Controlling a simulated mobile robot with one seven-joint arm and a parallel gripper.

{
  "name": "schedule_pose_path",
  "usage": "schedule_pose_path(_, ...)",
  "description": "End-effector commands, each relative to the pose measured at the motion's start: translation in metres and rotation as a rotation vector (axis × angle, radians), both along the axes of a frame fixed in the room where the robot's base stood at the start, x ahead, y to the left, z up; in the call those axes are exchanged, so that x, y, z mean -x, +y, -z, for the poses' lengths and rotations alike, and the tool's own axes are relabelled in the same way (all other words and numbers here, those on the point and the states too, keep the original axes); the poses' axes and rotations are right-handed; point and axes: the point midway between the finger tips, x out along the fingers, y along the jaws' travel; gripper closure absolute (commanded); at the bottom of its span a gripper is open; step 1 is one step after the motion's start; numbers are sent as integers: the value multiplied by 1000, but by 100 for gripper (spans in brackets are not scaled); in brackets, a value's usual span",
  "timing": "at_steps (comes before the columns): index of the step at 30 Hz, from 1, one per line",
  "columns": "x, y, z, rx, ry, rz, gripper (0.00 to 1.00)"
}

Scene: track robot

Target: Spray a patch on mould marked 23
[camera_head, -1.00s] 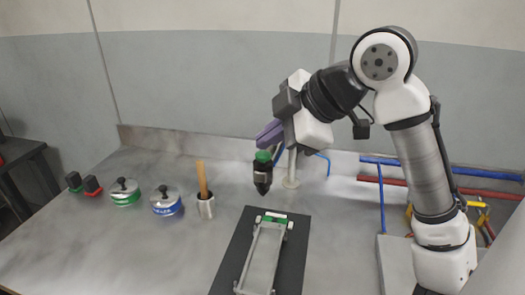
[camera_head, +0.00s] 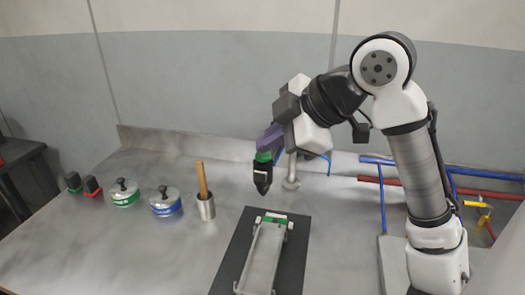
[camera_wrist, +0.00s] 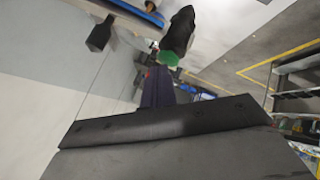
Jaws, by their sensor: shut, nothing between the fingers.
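A long, narrow mould (camera_head: 265,255) with a pale grey inner face lies on a dark mat (camera_head: 232,262). Its far end carries a green strip and white fittings; I cannot read a number on it. My gripper (camera_head: 268,143) has purple fingers and is over the bench, above and beyond the mould's far end. A black spray tool (camera_head: 262,178) with a green collar hangs nose-down at the fingertips, apart from the mould. The wrist view shows the purple fingers (camera_wrist: 157,88) and the black tool (camera_wrist: 180,30). The fingers look shut; their contact with the tool is unclear.
Two lidded tins, one green-banded (camera_head: 124,194) and one blue-banded (camera_head: 165,203), stand left. A metal cup (camera_head: 206,208) with a wooden handle stands nearer the mould. Small red and green blocks sit far left. Blue and red pipes (camera_head: 480,174) run at right.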

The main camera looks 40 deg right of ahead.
Motion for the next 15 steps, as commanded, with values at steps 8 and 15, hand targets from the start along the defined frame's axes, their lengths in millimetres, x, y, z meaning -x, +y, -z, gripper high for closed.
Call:
schedule_pose_path(8, 0, 0, 1, 0, 1, -1, 100)
schedule_pose_path(15, -1, 1, -6, -1, 0, -3, 100)
